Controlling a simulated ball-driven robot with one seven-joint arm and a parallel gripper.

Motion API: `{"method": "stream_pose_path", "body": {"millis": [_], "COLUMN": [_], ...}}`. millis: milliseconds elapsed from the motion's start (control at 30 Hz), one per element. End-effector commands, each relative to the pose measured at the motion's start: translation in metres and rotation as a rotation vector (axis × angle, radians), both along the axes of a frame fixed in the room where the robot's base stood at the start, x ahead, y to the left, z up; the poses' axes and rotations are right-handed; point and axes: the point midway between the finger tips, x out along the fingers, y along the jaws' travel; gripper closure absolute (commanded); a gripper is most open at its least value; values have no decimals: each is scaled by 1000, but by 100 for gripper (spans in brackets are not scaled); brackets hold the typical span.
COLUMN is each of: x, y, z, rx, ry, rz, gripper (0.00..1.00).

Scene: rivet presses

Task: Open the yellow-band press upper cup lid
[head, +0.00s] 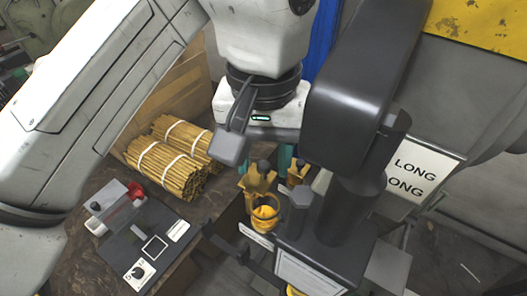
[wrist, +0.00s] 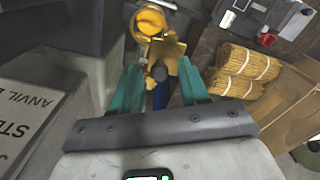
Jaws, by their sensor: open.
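The dark grey press (head: 340,225) stands right of centre in the head view. Beside it is a round yellow cup (head: 265,212) with orange-yellow matter visible inside; it also shows at the top of the wrist view (wrist: 150,22). Just behind the cup are yellow parts (head: 258,182) with dark knobs; I cannot tell for sure which is the lid. My gripper (head: 267,162) hangs above them, partly hidden by my wrist. In the wrist view its teal fingers (wrist: 158,88) are apart, with a dark knob (wrist: 160,73) seen between them; contact is not visible.
Bundles of tan rods (head: 165,170) lie on the brown bench to the left. A dark panel (head: 145,245) with a dial and a red part lies in front of them. A sign reading LONG (head: 412,170) stands to the right. A grey lettered block (wrist: 35,110) is close at left in the wrist view.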

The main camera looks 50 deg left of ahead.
Motion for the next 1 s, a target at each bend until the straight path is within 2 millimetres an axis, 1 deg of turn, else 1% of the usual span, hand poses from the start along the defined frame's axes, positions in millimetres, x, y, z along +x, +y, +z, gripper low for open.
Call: {"method": "stream_pose_path", "body": {"millis": [167, 267, 367, 467, 800, 867, 1000], "x": [0, 0, 0, -2, -46, -57, -81], "y": [0, 0, 1, 0, -27, -34, -50], "z": [1, 6, 18, 35, 92, 95, 107], "rx": [1, 1, 4, 6, 6, 6, 4], "ry": [-1, 0, 0, 0, 2, 1, 1], "rz": [0, 0, 1, 1, 2, 2, 1], "gripper": [56, 56, 56, 56, 56, 56, 56]}}
